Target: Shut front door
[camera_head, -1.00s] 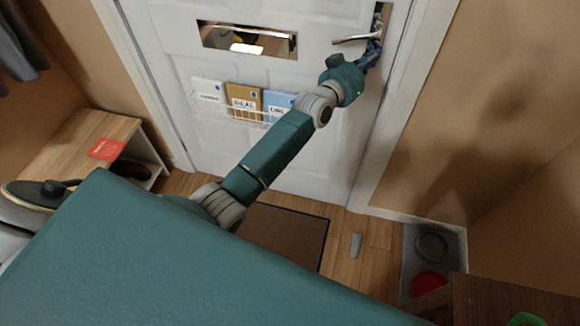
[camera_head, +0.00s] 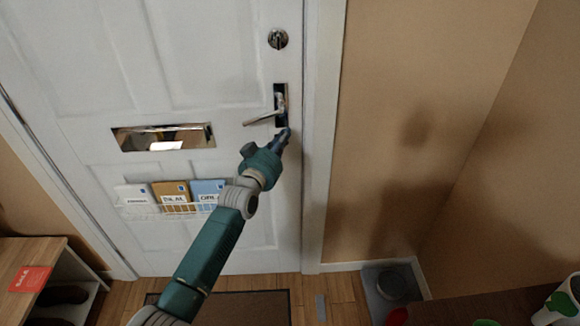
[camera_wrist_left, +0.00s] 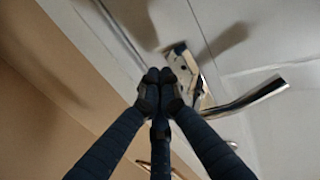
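The white front door (camera_head: 230,70) fills the left and middle of the head view and looks flush with its frame at the right edge. Its chrome lever handle (camera_head: 264,118) sits near that edge and tilts down to the left. A round lock (camera_head: 278,39) is above it. My left gripper (camera_head: 284,136) is just below the handle plate, close to the door. In the left wrist view, my left gripper's dark fingertips (camera_wrist_left: 160,78) are together with nothing visible between them, beside the handle (camera_wrist_left: 250,98). I cannot tell if they touch the door. My right gripper is out of view.
A chrome letter slot (camera_head: 163,137) and a wire rack with envelopes (camera_head: 176,198) are on the door. A doormat (camera_head: 240,308) lies below. A wooden shoe bench (camera_head: 28,262) stands at left, a grey tray (camera_head: 420,277) at lower right.

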